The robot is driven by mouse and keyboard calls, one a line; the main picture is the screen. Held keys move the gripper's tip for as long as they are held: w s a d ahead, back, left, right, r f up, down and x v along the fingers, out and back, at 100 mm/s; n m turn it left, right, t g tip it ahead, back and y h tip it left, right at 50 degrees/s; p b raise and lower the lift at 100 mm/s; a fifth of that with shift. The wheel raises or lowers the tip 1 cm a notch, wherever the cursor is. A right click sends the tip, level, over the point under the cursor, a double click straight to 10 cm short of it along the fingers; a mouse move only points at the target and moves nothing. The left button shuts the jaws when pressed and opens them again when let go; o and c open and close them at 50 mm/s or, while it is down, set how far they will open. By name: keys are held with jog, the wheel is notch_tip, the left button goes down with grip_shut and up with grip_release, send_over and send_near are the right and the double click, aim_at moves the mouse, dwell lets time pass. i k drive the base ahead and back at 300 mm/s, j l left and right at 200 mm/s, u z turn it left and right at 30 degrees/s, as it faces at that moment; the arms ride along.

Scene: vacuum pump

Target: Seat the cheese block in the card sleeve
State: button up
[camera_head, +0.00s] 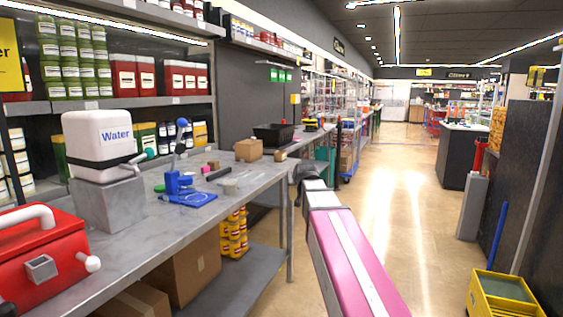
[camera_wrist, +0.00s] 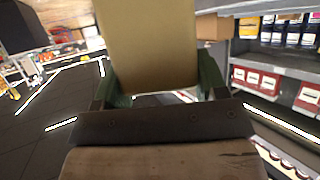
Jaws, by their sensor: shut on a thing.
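In the wrist view my gripper (camera_wrist: 162,84) has its two green fingers on either side of a plain tan-yellow block (camera_wrist: 150,42), which looks like the cheese block. It is shut on this block, whose broad flat face fills the upper middle and runs out of the frame. In the head view my gripper (camera_head: 307,170) is a dark shape at the far end of my arm, beside the bench's right edge; the block in it cannot be made out. A brown cardboard piece (camera_head: 248,150) stands on the bench, left of my gripper; I cannot tell whether it is the card sleeve.
The grey bench (camera_head: 130,228) holds a white water container (camera_head: 98,140), a red case (camera_head: 42,262), a blue stand (camera_head: 180,183) and a black bin (camera_head: 273,134). Stocked shelves line the left wall. The aisle floor (camera_head: 392,200) is clear; a yellow crate (camera_head: 503,295) sits at lower right.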

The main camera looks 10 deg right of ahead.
aim_at(280, 160)
jog(key=i+l, duration=0.25)
jog(key=i+l+u, duration=0.1)
jog(key=i+l, duration=0.15)
jog(key=l, duration=0.25)
jog(key=i+l, duration=0.2)
jog(key=l, duration=0.2)
jog(key=i+l+u, duration=0.1)
jog(key=i+l, duration=0.15)
jog(key=l, duration=0.15)
